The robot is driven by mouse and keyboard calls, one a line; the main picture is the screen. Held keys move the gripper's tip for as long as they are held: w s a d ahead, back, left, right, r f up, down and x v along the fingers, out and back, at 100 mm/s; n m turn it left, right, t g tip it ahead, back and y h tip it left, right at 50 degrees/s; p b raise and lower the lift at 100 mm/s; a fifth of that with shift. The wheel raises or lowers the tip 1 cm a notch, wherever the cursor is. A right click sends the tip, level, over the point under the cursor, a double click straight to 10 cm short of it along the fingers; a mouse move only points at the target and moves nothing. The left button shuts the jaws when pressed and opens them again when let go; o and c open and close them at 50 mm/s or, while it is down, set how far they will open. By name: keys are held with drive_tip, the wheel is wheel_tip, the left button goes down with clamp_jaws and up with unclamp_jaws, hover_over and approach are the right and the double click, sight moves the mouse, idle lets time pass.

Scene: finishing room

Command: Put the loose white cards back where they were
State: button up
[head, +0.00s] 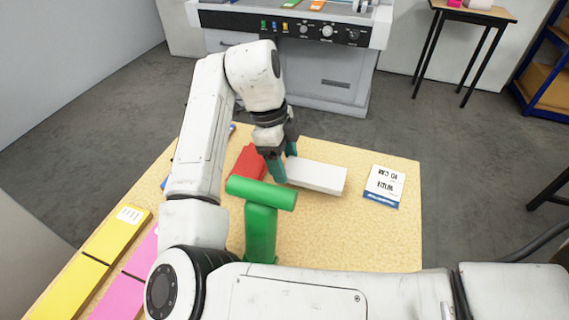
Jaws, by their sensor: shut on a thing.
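My gripper (283,160) is over the table with its teal fingertips at the left end of a long white block (318,177), which looks like a stack of white cards. The fingers are closed on that end, one on the near side and one on the far side. The block extends to the right. I cannot tell whether it touches the table. No other loose white cards are clearly visible.
A red block (248,162) lies left of my gripper. A green T-shaped object (261,215) stands in front. A printed sign (384,187) lies right on the table (340,240). Yellow (105,245) and pink (135,270) banded stacks lie left. A grey machine (310,65) stands behind.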

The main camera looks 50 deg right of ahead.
drive_tip(key=shift+f, duration=0.75)
drive_tip(key=shift+f, duration=0.1)
drive_tip(key=o, duration=1.2)
drive_tip(key=v, duration=1.2)
drive_tip(key=shift+r, duration=0.25)
